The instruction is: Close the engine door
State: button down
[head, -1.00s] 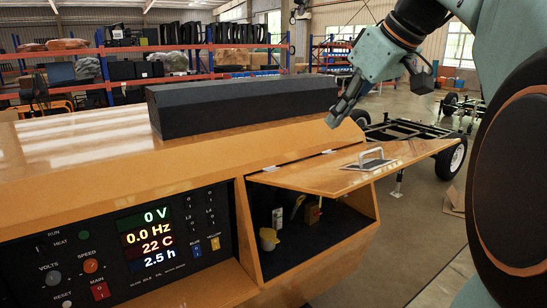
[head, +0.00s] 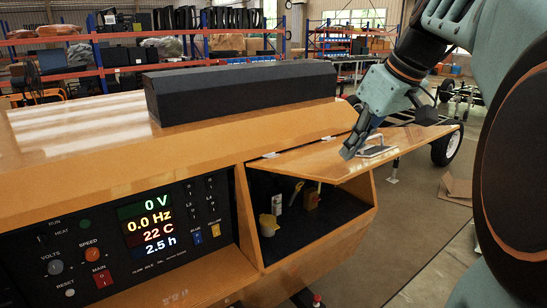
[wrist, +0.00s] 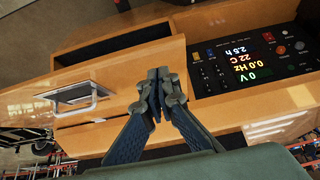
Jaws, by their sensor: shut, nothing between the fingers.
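The engine door (head: 300,160) is an orange panel hinged along its upper edge, swung up and out over a dark open compartment (head: 290,232). Its silver handle (head: 374,150) sits on a dark plate near the outer end. In the wrist view the door (wrist: 115,70) and handle (wrist: 78,97) lie to the left of my fingers. My gripper (head: 347,153) is shut and empty, its tips over the door's upper face, left of the handle. I cannot tell whether the tips touch the panel. My gripper also shows in the wrist view (wrist: 158,74).
The control panel (head: 130,240) with lit readouts is left of the compartment. A long black box (head: 240,92) lies on the orange housing. Small items, including a yellow cup (head: 268,225), stand inside the compartment. A trailer wheel (head: 447,145) and shelves are behind.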

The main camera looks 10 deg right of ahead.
jog(key=shift+s+d+f, duration=0.1)
jog(key=shift+s+f, duration=0.15)
jog(key=shift+f, duration=0.35)
jog(key=shift+s+d+f, duration=0.1)
jog(key=shift+s+f, duration=0.15)
jog(key=shift+f, duration=0.35)
